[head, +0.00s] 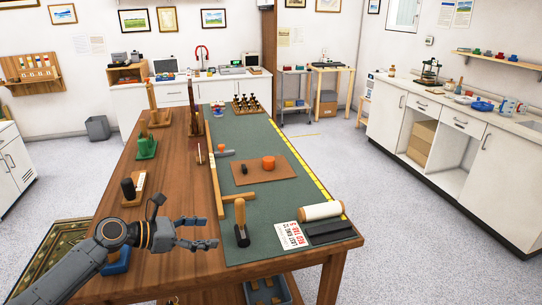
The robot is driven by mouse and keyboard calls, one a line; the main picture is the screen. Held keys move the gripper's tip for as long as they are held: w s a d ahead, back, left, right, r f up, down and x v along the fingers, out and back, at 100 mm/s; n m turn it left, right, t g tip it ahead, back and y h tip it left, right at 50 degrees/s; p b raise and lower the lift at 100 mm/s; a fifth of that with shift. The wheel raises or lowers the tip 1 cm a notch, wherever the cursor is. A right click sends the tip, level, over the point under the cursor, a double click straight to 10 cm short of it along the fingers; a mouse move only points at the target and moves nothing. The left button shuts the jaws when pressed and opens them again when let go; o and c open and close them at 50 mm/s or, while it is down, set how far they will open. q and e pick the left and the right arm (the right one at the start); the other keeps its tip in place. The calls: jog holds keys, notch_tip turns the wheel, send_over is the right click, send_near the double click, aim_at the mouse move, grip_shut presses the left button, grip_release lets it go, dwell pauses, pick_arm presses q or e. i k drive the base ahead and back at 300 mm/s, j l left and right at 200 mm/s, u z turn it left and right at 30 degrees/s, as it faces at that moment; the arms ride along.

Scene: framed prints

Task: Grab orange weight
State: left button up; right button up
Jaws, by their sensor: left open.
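An orange weight (268,162), short and cylindrical, stands on a brown board (285,178) on the table's green mat. A small dark piece (244,169) sits on the same board to its left. My left gripper (212,233) is open and empty over the front left of the table, its fingers pointing right. It is well short of the orange weight, nearer the camera and to the left. My right gripper does not show.
A white roll (321,211), a printed sign (292,236) and a black tray (330,232) lie at the front right. A wooden strip (216,185) runs along the mat's left edge.

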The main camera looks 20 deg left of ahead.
aim_at(269, 161)
jog(key=i+j, duration=0.15)
jog(key=i, duration=0.3)
jog(key=i+j, duration=0.2)
jog(key=i, duration=0.25)
jog(key=i+j, duration=0.15)
jog(key=i, duration=0.3)
